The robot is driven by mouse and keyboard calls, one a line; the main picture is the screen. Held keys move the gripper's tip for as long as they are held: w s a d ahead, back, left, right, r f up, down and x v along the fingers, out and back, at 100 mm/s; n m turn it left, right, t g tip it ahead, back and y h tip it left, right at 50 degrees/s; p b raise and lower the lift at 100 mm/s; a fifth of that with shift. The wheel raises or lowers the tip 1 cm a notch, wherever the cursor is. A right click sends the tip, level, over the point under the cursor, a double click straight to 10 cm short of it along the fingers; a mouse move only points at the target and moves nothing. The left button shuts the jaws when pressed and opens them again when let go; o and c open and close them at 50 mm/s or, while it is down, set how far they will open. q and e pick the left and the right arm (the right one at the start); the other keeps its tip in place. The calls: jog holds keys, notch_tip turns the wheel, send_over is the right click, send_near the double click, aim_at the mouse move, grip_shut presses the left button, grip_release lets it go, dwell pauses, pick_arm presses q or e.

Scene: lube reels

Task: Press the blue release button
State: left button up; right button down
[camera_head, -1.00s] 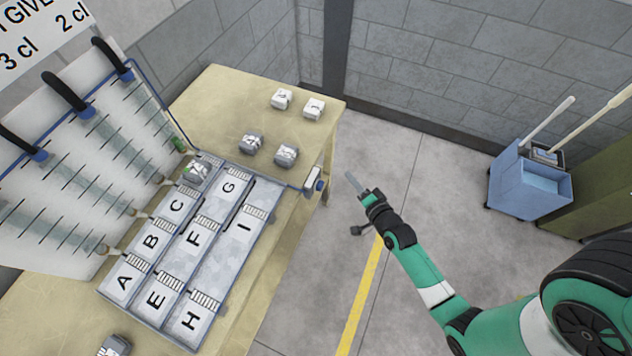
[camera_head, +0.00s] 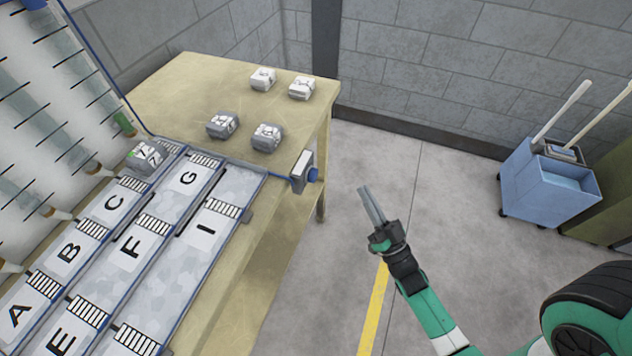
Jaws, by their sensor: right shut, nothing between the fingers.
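The blue release button (camera_head: 313,174) sticks out from the right side of a small white-and-grey box (camera_head: 302,167) at the table's right edge, near the far end of the lettered tray. My right gripper (camera_head: 369,204) is to the right of the button, over the floor beside the table. Its fingers are together with nothing between them, and it is apart from the button. My left gripper is not in view.
The lettered tray (camera_head: 262,174) lies on the wooden table (camera_head: 170,81). Several grey and white blocks (camera_head: 267,137) sit on the table and tray. A blue mop bucket (camera_head: 545,184) stands on the floor at right. Open floor lies between.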

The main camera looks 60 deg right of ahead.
aim_at(313, 175)
jog(key=shift+w, duration=0.1)
jog(key=w+a+b, duration=0.1)
jog(key=w+b, duration=0.1)
jog(key=w, duration=0.6)
jog(key=shift+w+a, duration=0.15)
jog(key=shift+w, duration=0.15)
dwell(1.9)
jog(key=shift+w, duration=0.4)
jog(key=shift+w+a, duration=0.1)
jog(key=shift+w, duration=0.35)
dwell(0.6)
jog(key=shift+s, duration=0.9)
